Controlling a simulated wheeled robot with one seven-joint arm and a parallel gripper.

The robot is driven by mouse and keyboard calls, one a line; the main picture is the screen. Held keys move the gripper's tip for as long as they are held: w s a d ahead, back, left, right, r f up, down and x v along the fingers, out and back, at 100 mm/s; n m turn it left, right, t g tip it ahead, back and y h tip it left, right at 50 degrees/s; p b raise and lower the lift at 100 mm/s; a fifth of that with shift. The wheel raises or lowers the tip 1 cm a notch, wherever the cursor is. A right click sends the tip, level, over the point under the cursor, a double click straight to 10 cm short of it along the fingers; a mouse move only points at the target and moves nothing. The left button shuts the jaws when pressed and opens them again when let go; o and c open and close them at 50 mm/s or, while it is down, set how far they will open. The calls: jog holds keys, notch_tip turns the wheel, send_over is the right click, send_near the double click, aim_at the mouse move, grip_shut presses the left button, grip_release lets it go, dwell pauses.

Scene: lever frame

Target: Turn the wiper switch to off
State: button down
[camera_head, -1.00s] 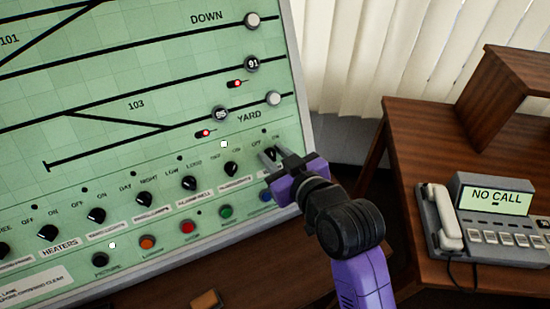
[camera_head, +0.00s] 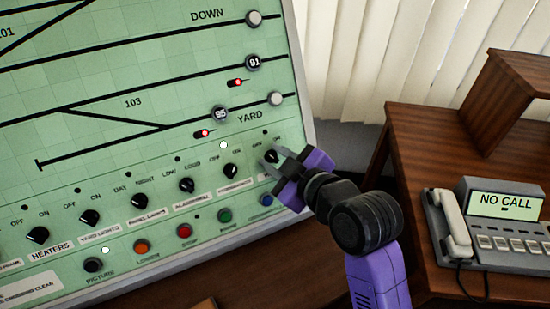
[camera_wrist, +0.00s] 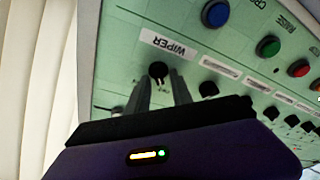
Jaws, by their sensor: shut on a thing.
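The wiper switch is a small black rotary knob (camera_head: 271,156) at the right end of the knob row on the green panel. In the wrist view the knob (camera_wrist: 158,70) is beside its white WIPER label (camera_wrist: 168,43). OFF and ON marks sit above it in the head view; which one the knob points to is hard to tell. My gripper (camera_head: 277,160) is at the knob, its two grey fingers shut on it. In the wrist view the fingers (camera_wrist: 163,77) reach to either side of the knob and partly hide it.
More black knobs (camera_head: 230,171) run left along the panel (camera_head: 100,140). Coloured push buttons (camera_head: 184,230) lie below, with a blue one (camera_head: 266,200) close under my gripper. A wooden desk (camera_head: 415,150) with a phone (camera_head: 480,225) stands right.

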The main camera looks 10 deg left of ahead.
jog(key=c, duration=1.5)
grip_release()
jog(key=shift+s, duration=0.1)
jog(key=v, duration=0.7)
jog(key=shift+s+d+r, duration=0.15)
jog(key=shift+s, duration=0.15)
